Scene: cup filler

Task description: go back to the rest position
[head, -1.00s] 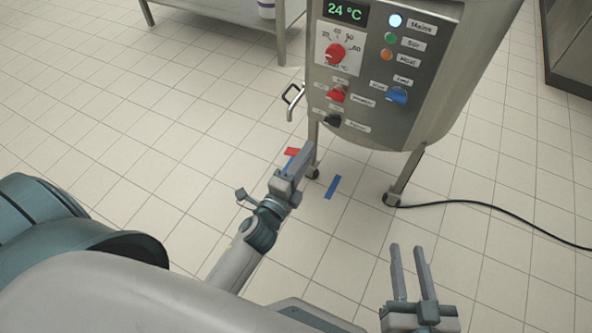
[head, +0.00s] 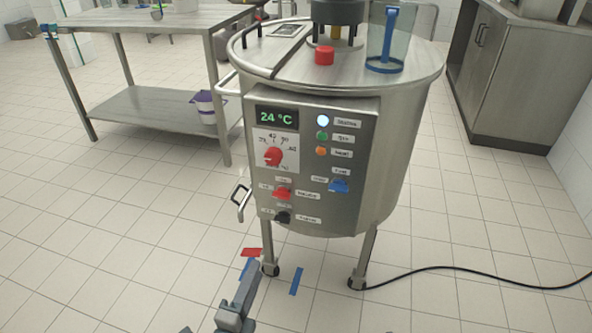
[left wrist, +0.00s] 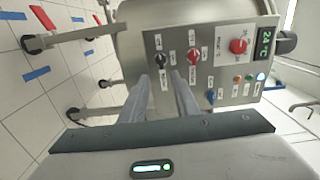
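My left gripper (head: 247,280) shows at the bottom of the head view, in front of the steel tank (head: 405,150) and apart from it. In the left wrist view its two fingers (left wrist: 172,90) stand with a narrow gap between them, and I see nothing held. The tank's control panel (head: 313,160) shows behind them, tipped on its side in that view. My right gripper is in neither current view.
A steel table (head: 150,20) with a lower shelf stands at the back left, a cabinet (head: 525,80) at the back right. A black cable (head: 450,268) runs right across the floor. Red tape (head: 238,252) and blue tape (head: 296,281) mark the tiles. The left floor is clear.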

